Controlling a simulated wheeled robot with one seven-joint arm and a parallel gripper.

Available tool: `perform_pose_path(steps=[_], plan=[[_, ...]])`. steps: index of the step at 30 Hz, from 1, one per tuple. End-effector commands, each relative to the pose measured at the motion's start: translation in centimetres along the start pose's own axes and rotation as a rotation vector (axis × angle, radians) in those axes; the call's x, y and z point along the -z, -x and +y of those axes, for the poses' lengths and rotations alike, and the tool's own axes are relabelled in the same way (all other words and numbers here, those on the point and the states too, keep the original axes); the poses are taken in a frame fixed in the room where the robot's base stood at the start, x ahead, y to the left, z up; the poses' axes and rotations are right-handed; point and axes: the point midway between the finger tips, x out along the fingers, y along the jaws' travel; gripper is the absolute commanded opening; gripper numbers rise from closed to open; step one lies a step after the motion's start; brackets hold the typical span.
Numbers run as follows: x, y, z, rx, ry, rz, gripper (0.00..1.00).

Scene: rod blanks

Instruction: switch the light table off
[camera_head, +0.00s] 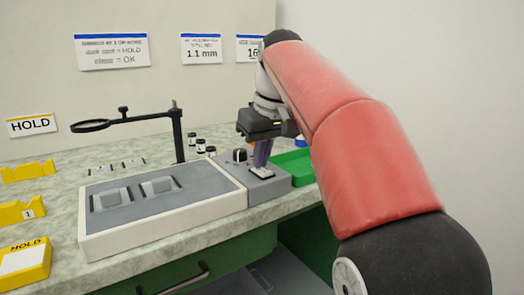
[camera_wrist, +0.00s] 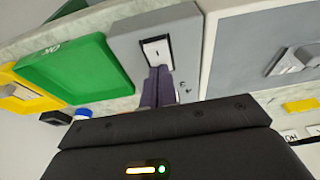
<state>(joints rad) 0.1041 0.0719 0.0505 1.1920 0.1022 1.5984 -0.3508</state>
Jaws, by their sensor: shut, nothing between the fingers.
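The light table (camera_head: 205,200) is a low white-sided box with a grey top, on the counter in the head view; its top looks grey and not glowing. A grey control box (camera_head: 272,184) joins its right end. The box carries a dark knob (camera_head: 240,156) and a white rocker switch (camera_head: 262,173), which also shows in the wrist view (camera_wrist: 156,50). My gripper (camera_wrist: 158,70) is shut and empty, pointing down, its fingertips at the near edge of the switch in the wrist view. I cannot tell whether they touch it.
A green tray (camera_head: 300,180) lies just right of the control box. Yellow holders (camera_head: 22,262) line the left side.

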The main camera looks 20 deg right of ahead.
Motion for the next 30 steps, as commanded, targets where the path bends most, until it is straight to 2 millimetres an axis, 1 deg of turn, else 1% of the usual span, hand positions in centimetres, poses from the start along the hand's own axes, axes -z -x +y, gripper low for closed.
perform_pose_path(steps=[5,15,25,30], plan=[[-0.2,-0.1,0.0,0.001,-0.001,-0.004,0.0],[-1.6,0.3,0.0,0.001,-0.002,-0.006,0.0],[-1.6,0.5,0.0,0.001,-0.001,-0.003,0.0],[-1.0,1.7,-0.1,0.001,0.0,-0.003,0.0]])
